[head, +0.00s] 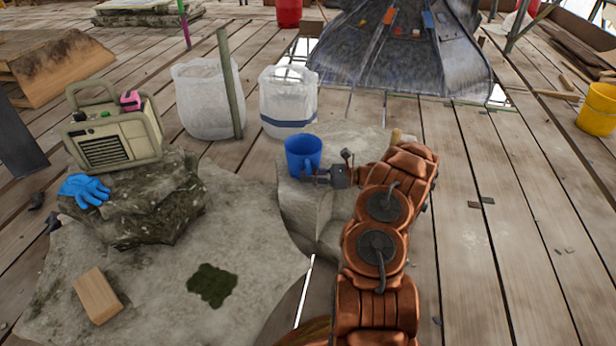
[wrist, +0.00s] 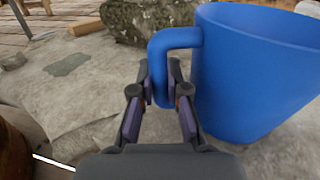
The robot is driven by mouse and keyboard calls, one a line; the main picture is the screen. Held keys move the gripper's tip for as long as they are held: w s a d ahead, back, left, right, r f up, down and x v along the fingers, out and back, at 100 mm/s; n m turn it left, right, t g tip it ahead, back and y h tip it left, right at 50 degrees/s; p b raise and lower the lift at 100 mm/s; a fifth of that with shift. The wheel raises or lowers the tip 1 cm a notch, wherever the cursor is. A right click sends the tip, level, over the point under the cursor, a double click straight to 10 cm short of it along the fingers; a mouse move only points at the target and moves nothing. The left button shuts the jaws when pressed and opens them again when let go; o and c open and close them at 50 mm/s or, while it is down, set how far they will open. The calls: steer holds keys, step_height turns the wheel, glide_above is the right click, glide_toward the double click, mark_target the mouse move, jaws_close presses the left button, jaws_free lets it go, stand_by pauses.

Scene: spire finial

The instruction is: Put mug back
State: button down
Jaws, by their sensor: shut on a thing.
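The blue mug (head: 303,154) is upright at the stone block (head: 300,205) in the middle of the head view. I cannot tell whether its base touches the stone. In the wrist view the mug (wrist: 255,75) fills the right side, with its handle to the left. My gripper (head: 318,176) reaches it from the right in the head view. In the wrist view my gripper (wrist: 160,95) is shut on the mug's handle, with one finger on each side. The mug's inside is mostly hidden.
A beige radio (head: 115,140) and a blue glove (head: 84,189) lie on a rough rock (head: 150,215) at left. Two white buckets (head: 205,105) (head: 288,100) stand behind the stone block. A wooden block (head: 97,296) lies front left. The plank floor at right is mostly clear.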

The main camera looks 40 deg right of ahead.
steer(key=c, duration=1.2)
jaws_free()
steer(key=shift+r, duration=0.15)
steer(key=shift+p+v, duration=1.9)
steer(key=shift+v, duration=4.05)
steer(key=shift+s, duration=0.1)
